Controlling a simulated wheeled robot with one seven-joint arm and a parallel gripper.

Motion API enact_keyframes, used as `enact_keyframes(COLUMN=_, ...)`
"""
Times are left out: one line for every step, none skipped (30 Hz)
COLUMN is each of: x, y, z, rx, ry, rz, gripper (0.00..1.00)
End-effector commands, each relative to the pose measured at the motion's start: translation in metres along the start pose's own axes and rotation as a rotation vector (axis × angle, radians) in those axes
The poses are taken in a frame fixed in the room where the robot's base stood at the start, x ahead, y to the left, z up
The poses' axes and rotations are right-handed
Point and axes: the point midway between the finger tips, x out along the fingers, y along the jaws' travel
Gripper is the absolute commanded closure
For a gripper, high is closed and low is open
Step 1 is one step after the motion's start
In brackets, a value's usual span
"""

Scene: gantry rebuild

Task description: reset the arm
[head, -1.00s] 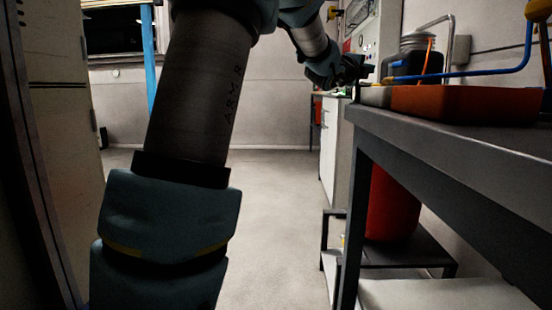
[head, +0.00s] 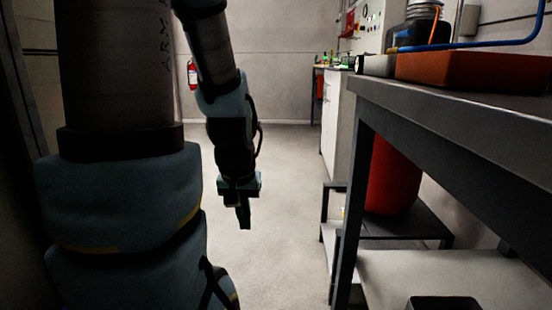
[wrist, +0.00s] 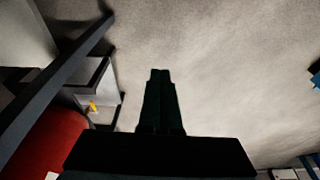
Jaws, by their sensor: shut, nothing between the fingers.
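My gripper (head: 244,218) hangs pointing down in the middle of the head view, over the open floor and left of the workbench. Its fingers are together with nothing between them. In the wrist view the closed fingers (wrist: 160,75) show dark against the pale floor. My arm comes down from the top of the head view, with a large link at the left.
A grey workbench (head: 460,118) stands at the right with an orange-red tray (head: 470,70) on top. A red container (head: 392,180) sits on the dark shelf below. A white cabinet (head: 337,125) stands farther back. The floor (head: 285,200) between is clear.

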Motion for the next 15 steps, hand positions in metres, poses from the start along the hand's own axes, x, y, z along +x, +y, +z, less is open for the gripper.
enact_keyframes(x=0.005, y=0.002, z=0.018, rx=-0.009, ry=-0.077, rz=0.003, gripper=1.0)
enact_keyframes(x=0.003, y=0.004, z=0.024, rx=-0.005, ry=-0.115, rz=0.004, gripper=1.0)
enact_keyframes(x=-0.015, y=0.004, z=0.016, rx=-0.004, ry=-0.097, rz=0.003, gripper=1.0)
enact_keyframes(x=-0.021, y=0.003, z=0.014, rx=-0.003, ry=-0.095, rz=0.003, gripper=1.0)
enact_keyframes(x=-0.027, y=0.003, z=0.012, rx=-0.003, ry=-0.094, rz=0.003, gripper=1.0)
enact_keyframes(x=-0.035, y=0.003, z=0.011, rx=-0.002, ry=-0.093, rz=0.003, gripper=1.0)
enact_keyframes(x=-0.041, y=0.003, z=0.009, rx=-0.001, ry=-0.093, rz=0.003, gripper=1.0)
enact_keyframes(x=-0.047, y=0.003, z=0.007, rx=-0.001, ry=-0.093, rz=0.003, gripper=1.0)
enact_keyframes(x=-0.056, y=0.003, z=0.005, rx=0.0, ry=-0.092, rz=0.003, gripper=1.0)
enact_keyframes(x=-0.063, y=0.003, z=0.003, rx=0.0, ry=-0.092, rz=0.003, gripper=1.0)
enact_keyframes(x=-0.07, y=0.003, z=0.002, rx=0.0, ry=-0.092, rz=0.003, gripper=1.0)
enact_keyframes(x=-0.081, y=0.003, z=-0.001, rx=0.001, ry=-0.091, rz=0.003, gripper=1.0)
enact_keyframes(x=-0.09, y=0.003, z=-0.003, rx=0.001, ry=-0.091, rz=0.003, gripper=1.0)
enact_keyframes(x=-0.099, y=0.004, z=-0.005, rx=0.001, ry=-0.091, rz=0.003, gripper=1.0)
enact_keyframes(x=-0.112, y=0.004, z=-0.008, rx=0.002, ry=-0.09, rz=0.003, gripper=1.0)
